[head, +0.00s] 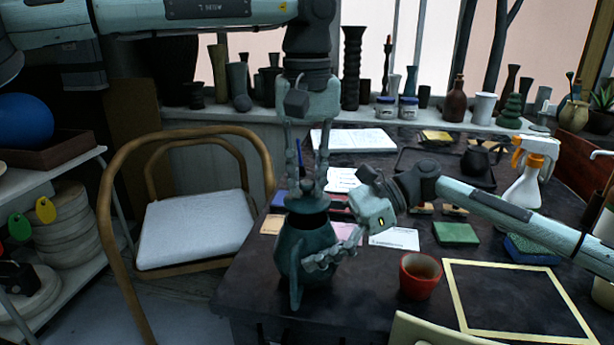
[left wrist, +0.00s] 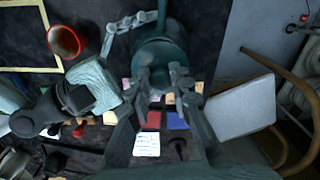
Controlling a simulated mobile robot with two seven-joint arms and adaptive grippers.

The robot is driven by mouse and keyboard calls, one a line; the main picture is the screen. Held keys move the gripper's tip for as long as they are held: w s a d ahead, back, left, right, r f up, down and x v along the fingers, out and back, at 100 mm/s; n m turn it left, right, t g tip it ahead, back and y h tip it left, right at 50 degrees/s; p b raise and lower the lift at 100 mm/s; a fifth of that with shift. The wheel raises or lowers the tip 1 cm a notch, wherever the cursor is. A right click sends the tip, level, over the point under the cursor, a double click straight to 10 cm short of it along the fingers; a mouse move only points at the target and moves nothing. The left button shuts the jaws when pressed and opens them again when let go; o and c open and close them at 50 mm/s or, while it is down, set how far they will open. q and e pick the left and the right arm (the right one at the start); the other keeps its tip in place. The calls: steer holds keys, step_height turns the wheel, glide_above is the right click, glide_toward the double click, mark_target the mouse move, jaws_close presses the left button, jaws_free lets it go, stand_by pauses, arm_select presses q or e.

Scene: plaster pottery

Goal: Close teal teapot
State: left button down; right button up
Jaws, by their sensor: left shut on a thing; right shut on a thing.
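The teal teapot (head: 318,268) stands upright near the table's front left edge, with its handle toward the head camera. My left gripper (head: 307,188) points straight down above it and is shut on the teapot lid (head: 307,203).
A red cup (head: 420,275) stands close to the right of the teapot. Cards and papers (head: 395,239) are behind. A chair (head: 195,228) is left of the table.

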arm_select(q)
steer(key=shift+f, duration=0.9)
steer(key=shift+f, duration=0.7)
steer(key=c, duration=1.3)
jaws_free()
arm_select(e)
steer(key=shift+f, duration=0.1)
arm_select(q)
step_height(320, 180, up, 12)
steer(key=shift+r, duration=0.1)
arm_select(e)
steer(key=shift+s, duration=0.1)
